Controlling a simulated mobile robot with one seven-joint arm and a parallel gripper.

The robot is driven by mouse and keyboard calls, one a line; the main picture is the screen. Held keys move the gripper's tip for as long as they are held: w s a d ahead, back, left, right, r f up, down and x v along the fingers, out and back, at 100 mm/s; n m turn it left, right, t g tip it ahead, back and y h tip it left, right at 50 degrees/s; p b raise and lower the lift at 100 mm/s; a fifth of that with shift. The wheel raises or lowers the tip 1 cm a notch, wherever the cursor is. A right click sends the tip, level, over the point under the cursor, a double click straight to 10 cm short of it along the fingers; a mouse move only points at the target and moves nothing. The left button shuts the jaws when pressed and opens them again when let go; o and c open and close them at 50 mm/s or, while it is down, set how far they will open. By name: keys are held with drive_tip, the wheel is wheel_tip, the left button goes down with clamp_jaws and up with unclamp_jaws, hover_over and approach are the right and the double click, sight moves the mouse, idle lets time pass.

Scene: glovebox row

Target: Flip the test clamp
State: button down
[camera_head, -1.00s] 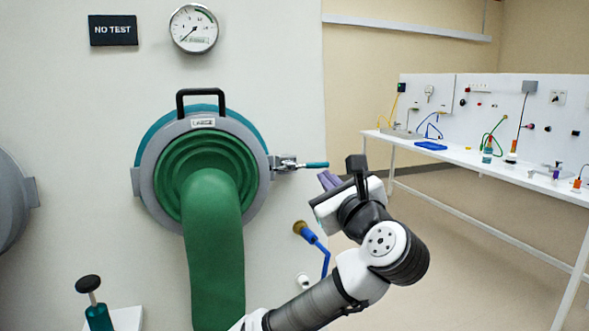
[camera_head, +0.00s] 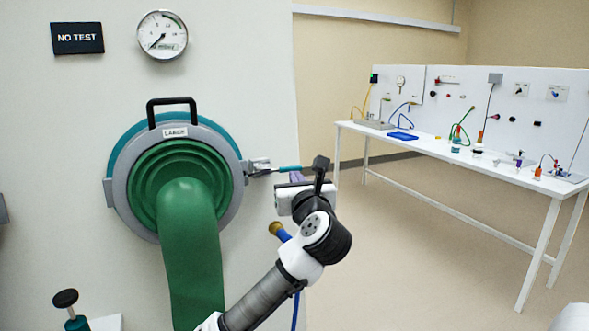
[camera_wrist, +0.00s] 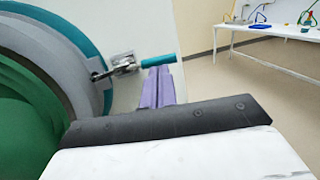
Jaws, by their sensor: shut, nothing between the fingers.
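The test clamp (camera_head: 260,168) is a metal toggle clamp with a teal handle, on the right rim of the round port ring labelled LARCH (camera_head: 118,160). Its handle points right, roughly level. In the wrist view the clamp (camera_wrist: 125,66) and its teal handle (camera_wrist: 159,60) lie just beyond my gripper (camera_wrist: 158,72). My gripper's purple fingers are together and empty, with their tips just below the handle in that view. I cannot tell whether they touch it. In the head view my gripper (camera_head: 296,177) is partly hidden by the wrist, near the handle's right end.
A green glove sleeve (camera_head: 190,240) hangs from the port. A blue hose with a brass end (camera_head: 278,230) is below the clamp. A dial gauge (camera_head: 162,35) and a NO TEST sign (camera_head: 77,38) are above. A white bench (camera_head: 450,160) stands at right, with open floor before it.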

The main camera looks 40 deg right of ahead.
sight(286, 169)
drive_tip(key=shift+x, duration=0.95)
drive_tip(key=shift+w+d+n+t+y+p, duration=0.5)
drive_tip(key=shift+d+n+y+p, duration=0.15)
drive_tip(key=shift+y, duration=0.55)
drive_tip(key=shift+f, duration=0.15)
